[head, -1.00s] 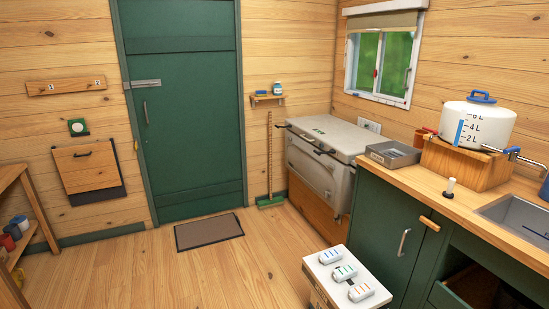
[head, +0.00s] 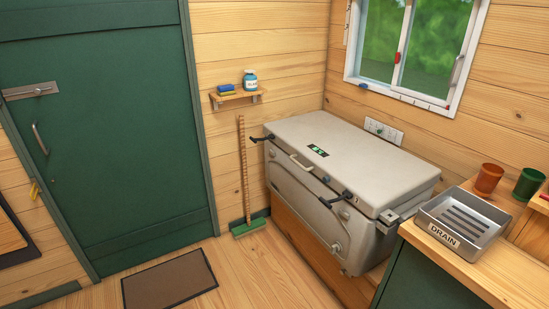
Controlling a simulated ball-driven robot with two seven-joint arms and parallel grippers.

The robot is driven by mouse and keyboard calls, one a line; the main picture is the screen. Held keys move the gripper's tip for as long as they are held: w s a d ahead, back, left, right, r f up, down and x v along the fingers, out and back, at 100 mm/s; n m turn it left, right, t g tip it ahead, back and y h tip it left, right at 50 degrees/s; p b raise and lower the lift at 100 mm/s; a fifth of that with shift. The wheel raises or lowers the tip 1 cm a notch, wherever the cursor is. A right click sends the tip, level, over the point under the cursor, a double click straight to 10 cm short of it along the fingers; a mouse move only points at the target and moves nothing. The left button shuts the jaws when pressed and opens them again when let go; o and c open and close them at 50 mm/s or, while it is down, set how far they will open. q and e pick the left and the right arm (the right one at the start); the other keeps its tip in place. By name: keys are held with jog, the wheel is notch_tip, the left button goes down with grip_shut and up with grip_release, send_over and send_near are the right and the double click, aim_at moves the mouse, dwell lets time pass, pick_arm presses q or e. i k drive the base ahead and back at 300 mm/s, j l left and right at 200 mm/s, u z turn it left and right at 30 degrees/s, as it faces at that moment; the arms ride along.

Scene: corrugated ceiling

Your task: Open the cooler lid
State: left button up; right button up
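The cooler (head: 305,206) is a large light-grey chest on a wooden base in the corner, below and left of the window. Its lid (head: 365,155) is down and closed. A pale handle (head: 301,163) sits at the lid's front edge. Black latches show on the front, one (head: 262,138) at the left end and one (head: 338,198) toward the right. A small dark panel with green marks (head: 317,150) is on the lid's top. Neither of my grippers shows in the head view.
A counter holds a grey tray marked DRAIN (head: 464,226), close to the cooler's right end, plus orange (head: 488,179) and green cups (head: 528,184). A broom (head: 246,185) leans left of the cooler. The floor (head: 262,275) in front is clear, with a doormat (head: 168,282).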

aim_at(380, 176)
jog(key=i+j+z, duration=0.55)
jog(key=j, duration=0.2)
jog(key=i+j+z, duration=0.25)
jog(key=j, duration=0.2)
jog(key=j+z, duration=0.25)
jog(key=j, duration=0.3)
